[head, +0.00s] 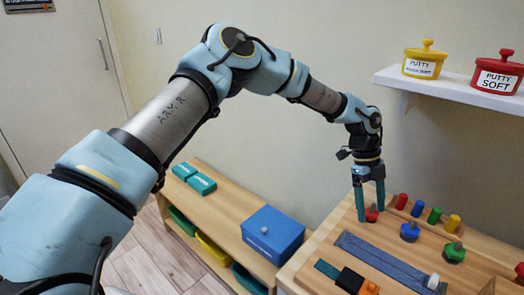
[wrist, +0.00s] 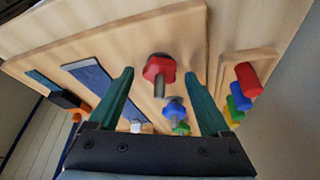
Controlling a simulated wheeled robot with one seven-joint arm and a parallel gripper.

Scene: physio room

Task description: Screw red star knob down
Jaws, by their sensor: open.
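The red star knob (head: 371,213) sits on an upright grey threaded post on the wooden board, at the left end of a row of knobs. In the wrist view the red knob (wrist: 158,68) lies between my two fingers, with the post sticking out of it towards the camera. My gripper (head: 370,206) points down over it with the fingers apart, one on each side. In the wrist view my gripper (wrist: 160,75) shows gaps between both fingertips and the knob. The fingers partly hide the knob in the head view.
A blue knob (head: 409,232) and a green knob (head: 454,252) stand to the right on posts. Several coloured pegs (head: 435,215) stand behind. A blue strip (head: 385,260) lies in front. A blue box (head: 272,234) sits on the lower bench. A shelf (head: 450,88) holds putty pots.

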